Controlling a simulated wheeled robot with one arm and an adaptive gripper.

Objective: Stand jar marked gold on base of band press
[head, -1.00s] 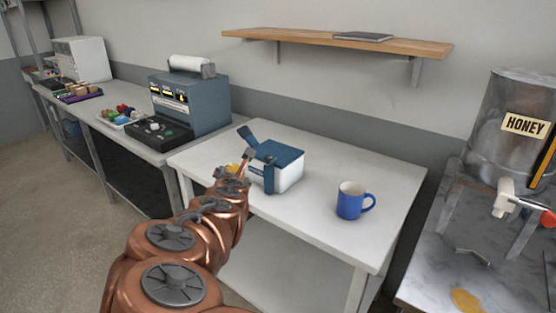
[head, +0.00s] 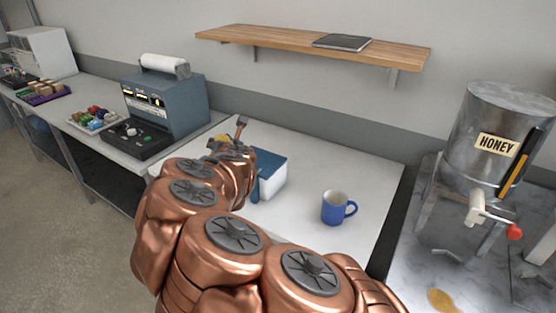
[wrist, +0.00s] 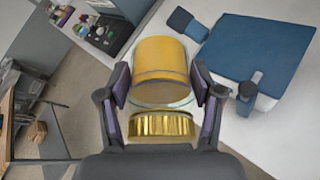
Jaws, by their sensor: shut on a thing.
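A glass jar (wrist: 161,60) with yellow contents and a shiny gold lid (wrist: 160,124) is between the fingers of my gripper (wrist: 160,82) in the wrist view. My gripper is shut on it. In the head view, a bit of yellow from the jar (head: 222,138) shows beside my gripper, mostly hidden by my copper arm. A blue-and-white device, which may be the band press (head: 273,177), stands on the white table, partly behind my arm. In the wrist view its blue top (wrist: 262,48) is right of the jar, apart from it.
A blue mug (head: 334,208) stands on the white table (head: 370,165), right of the device. A blue-grey machine (head: 175,103) and a tray of coloured items (head: 95,120) are on the bench at left. The honey tank (head: 490,130) is at right. A wooden shelf (head: 290,44) hangs above.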

